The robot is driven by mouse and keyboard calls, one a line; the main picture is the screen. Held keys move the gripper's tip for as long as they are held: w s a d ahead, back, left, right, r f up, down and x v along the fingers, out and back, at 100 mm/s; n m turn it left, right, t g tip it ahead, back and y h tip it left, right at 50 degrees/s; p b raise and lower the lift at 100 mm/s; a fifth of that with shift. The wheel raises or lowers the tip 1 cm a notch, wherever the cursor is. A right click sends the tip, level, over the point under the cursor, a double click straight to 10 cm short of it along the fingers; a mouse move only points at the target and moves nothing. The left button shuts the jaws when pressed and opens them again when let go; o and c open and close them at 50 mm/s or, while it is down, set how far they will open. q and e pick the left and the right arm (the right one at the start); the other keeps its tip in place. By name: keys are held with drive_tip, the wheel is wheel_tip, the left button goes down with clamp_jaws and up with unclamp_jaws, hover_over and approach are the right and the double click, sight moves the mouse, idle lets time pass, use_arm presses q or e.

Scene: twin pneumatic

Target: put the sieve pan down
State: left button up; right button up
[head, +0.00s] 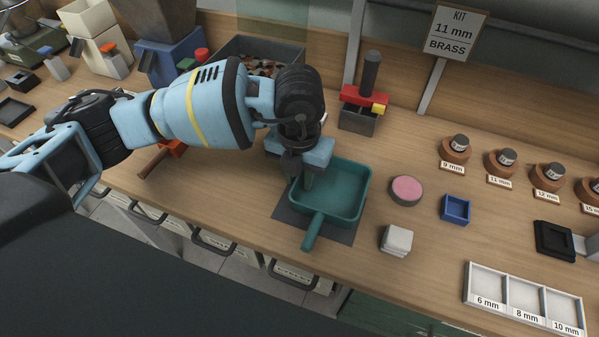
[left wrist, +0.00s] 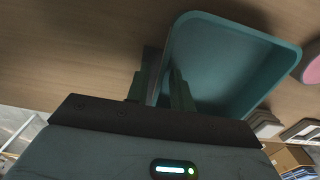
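The sieve pan (head: 345,190) is a teal, square-sided pan with a short handle toward the front edge of the bench. It is over a dark square mat (head: 289,217); I cannot tell whether it touches the mat. My left gripper (head: 306,182) points down at the pan's left wall. In the left wrist view its fingers (left wrist: 163,88) straddle the wall of the pan (left wrist: 225,60), one inside and one outside, and look shut on it. The pan's inside looks empty. My right gripper is not in view.
A pink-topped round tin (head: 407,190), a blue tray (head: 456,209) and a white block stack (head: 397,239) stand right of the pan. A red-and-black press (head: 362,98) and a grey bin (head: 262,54) stand behind. A labelled white tray (head: 524,301) is at front right.

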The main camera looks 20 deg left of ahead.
use_arm(q)
wheel_tip(320, 180, up, 12)
drive_tip(key=shift+r+p, duration=0.15)
drive_tip(key=shift+p, duration=0.15)
idle(0.5)
idle(0.4)
